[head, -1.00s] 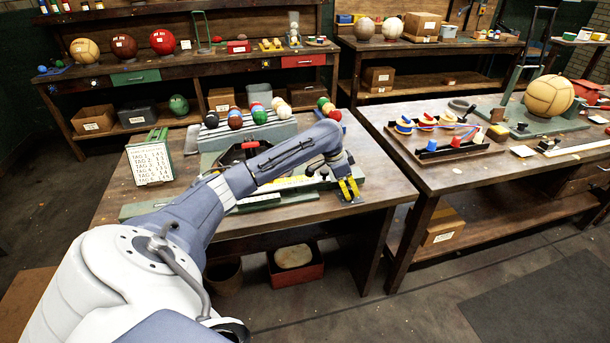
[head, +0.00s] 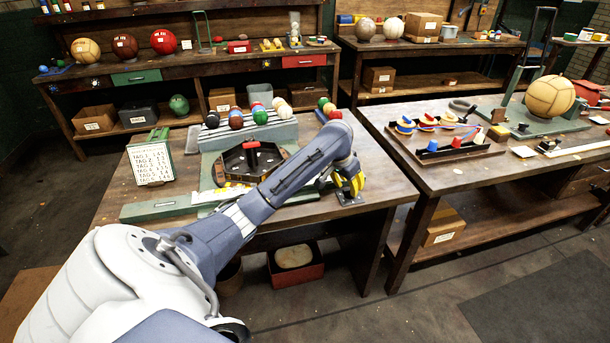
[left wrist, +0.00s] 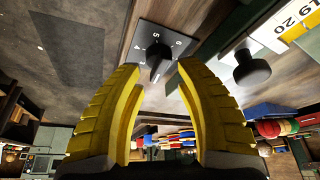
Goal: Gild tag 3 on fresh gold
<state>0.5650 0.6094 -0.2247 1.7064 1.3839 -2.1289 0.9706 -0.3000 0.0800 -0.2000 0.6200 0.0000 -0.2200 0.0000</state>
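My left gripper (head: 350,184) is at the right end of the near bench; in the left wrist view it shows as two yellow fingers (left wrist: 158,70), apart, with nothing held. Ahead of the fingertips is a dark knob (left wrist: 158,52) on a grey plate (left wrist: 178,38) with numbers. A second dark knob (left wrist: 251,70) lies to the right, near a white-and-yellow strip numbered 19 and 20 (left wrist: 290,20). A tag list board (head: 152,165) stands at the bench's left; its small figures are hard to read. My right gripper is out of view.
A dark angular tray (head: 232,163) with a red-topped post (head: 252,147) is mid-bench, partly behind my arm. Several coloured balls (head: 260,114) line the back. The right bench holds a tray of ribbon spools (head: 445,150) and a tan ball (head: 549,96).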

